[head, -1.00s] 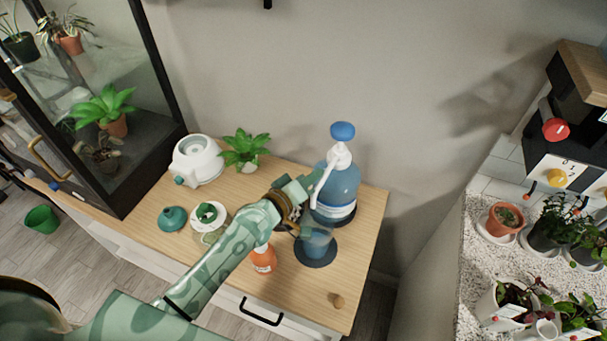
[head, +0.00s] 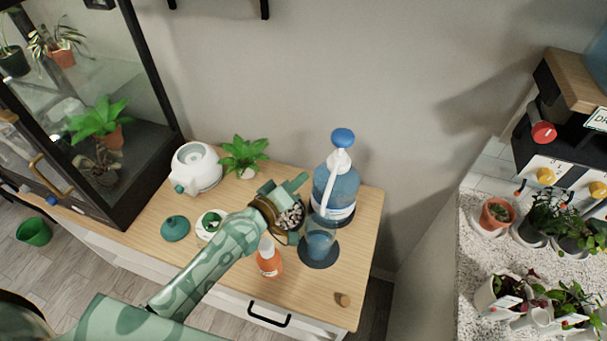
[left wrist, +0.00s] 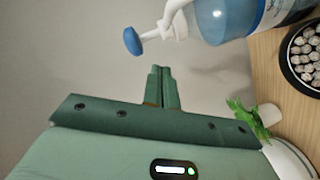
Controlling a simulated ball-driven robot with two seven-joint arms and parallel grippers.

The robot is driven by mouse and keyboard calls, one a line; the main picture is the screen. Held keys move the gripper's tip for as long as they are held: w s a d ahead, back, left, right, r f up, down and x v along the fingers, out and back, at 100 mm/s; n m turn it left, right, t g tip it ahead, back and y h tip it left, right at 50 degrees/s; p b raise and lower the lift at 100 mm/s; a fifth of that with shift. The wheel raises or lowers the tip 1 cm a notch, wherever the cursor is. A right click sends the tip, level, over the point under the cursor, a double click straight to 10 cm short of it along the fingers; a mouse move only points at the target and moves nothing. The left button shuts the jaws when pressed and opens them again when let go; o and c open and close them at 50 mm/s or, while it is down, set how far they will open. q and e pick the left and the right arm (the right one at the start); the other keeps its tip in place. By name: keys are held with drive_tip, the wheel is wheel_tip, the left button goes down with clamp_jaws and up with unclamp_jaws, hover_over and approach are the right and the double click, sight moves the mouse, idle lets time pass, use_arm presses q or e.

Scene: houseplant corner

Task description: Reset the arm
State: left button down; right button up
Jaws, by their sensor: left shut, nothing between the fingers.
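My left gripper (head: 297,184) shows in the head view, its arm reaching over the wooden cabinet top from the left. Its fingers are together and empty, and they also show shut in the left wrist view (left wrist: 163,84). The gripper is just left of the large blue water bottle (head: 338,184) with a white pump and blue knob, apart from it as far as I can tell. A clear cup of blue water (head: 320,240) stands on a dark round coaster (head: 319,262) in front of the bottle. My right gripper is out of view.
A dark bowl of pebbles (left wrist: 305,58) lies close by, partly behind the gripper in the head view. The front right corner is mostly clear.

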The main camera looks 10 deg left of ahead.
use_arm(q)
drive_tip(key=s+m+g, duration=0.2)
drive_tip(key=s+m, duration=0.4)
drive_tip(key=s, duration=0.5)
drive_tip(key=s+a+r+m+g+y, duration=0.3)
drive_tip(key=s+a+m+g+y, duration=0.4)
drive_tip(key=s+a+y, duration=0.6)
drive_tip(key=s+d+f+g+h+b, duration=0.1)
drive_tip(key=s+f+h+b, duration=0.15)
drive_tip(key=f, duration=1.45)
drive_tip(key=s+d+f+g+h+b, duration=0.1)
drive_tip(key=d+f+h+b, duration=0.15)
drive_tip(key=f, duration=1.45)
drive_tip(key=s+a+f+n+g+h+b, duration=0.1)
drive_tip(key=s+f+b, duration=0.4)
drive_tip(key=s+f, duration=1.4)
drive_tip(key=shift+s+a+n+g+h, duration=0.25)
drive_tip(key=shift+n+g, duration=0.35)
drive_tip(key=shift+g, duration=0.5)
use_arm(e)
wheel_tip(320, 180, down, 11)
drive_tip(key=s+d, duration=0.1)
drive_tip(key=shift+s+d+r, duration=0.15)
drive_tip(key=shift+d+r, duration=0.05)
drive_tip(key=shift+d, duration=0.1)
